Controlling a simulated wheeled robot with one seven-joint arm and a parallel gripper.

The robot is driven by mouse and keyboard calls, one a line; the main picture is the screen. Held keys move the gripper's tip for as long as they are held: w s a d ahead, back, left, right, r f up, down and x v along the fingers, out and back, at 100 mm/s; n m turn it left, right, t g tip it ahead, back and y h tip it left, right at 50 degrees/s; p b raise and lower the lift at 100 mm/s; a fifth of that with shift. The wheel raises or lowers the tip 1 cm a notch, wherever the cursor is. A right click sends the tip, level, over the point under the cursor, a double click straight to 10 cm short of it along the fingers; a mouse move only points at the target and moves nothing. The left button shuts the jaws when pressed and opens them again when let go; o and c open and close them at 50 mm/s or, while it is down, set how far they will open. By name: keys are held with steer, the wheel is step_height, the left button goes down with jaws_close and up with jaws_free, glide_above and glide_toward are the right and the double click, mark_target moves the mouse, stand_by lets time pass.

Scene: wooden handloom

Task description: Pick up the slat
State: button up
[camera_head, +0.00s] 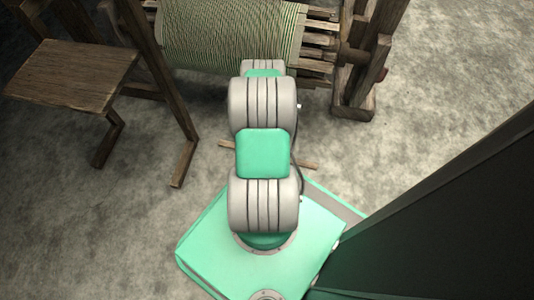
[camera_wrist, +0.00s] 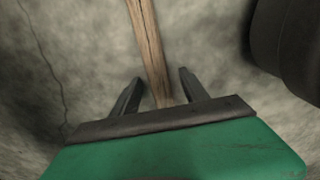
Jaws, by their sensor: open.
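The slat is a thin brown wooden strip. In the wrist view the slat (camera_wrist: 147,38) runs from the top edge down between the two dark fingers of my gripper (camera_wrist: 161,75). The fingers are open, one on each side, with a gap visible on both sides. In the head view the slat (camera_head: 306,164) lies on the floor behind my arm, with a short piece showing on each side and its middle hidden. My gripper is hidden by my arm in the head view.
The wooden handloom (camera_head: 228,35) with striped cloth stands at the top of the head view. A wooden bench seat (camera_head: 75,72) is at the left, with a post foot (camera_head: 184,164) near the slat. The grey floor (camera_head: 430,70) is clear at the right.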

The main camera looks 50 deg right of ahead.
jaws_close()
stand_by(0.5)
